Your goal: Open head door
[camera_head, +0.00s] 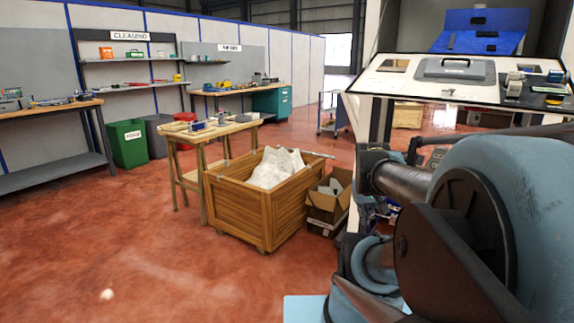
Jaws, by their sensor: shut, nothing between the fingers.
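A white-framed station stands at the upper right, with a light work surface (408,85). A grey case with a handle (455,70) lies on that surface. Behind it is a blue panel (483,38) with small dark parts on it. I cannot tell which part, if any, is the head door or whether it is open or shut. My blue-grey and black arm fills the lower right and hides the lower part of the station. I cannot make out my gripper's fingers in this view.
A wooden crate (250,216) with white bags and an open cardboard box (323,208) stand left of my arm. A wooden table (212,131) is behind the crate. Workbenches and a green bin (128,144) line the far wall. The red floor at lower left is clear.

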